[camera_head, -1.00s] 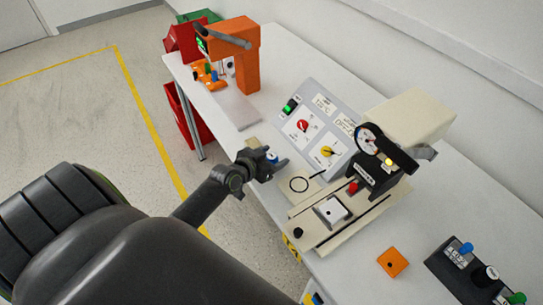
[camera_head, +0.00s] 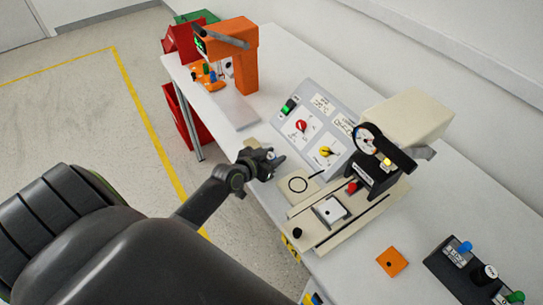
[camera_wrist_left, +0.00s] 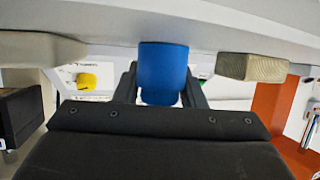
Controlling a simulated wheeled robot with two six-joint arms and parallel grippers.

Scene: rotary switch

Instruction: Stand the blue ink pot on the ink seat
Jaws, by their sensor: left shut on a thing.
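The blue ink pot (camera_wrist_left: 163,72) is between the two dark fingers of my left gripper (camera_wrist_left: 162,90) in the left wrist view. The gripper is shut on it. In the head view my left gripper (camera_head: 271,161) is at the table's near edge, left of a black ring marking (camera_head: 298,184). The pot is largely hidden by the gripper there. The ring looks empty and may be the ink seat; I cannot tell for sure. My right gripper is not in view.
A grey panel with red and yellow knobs (camera_head: 325,151) stands behind the ring. A cream machine with a dial (camera_head: 408,118) is to its right. A beige block (camera_wrist_left: 252,66) shows near the pot. An orange press (camera_head: 238,60) stands at the far left.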

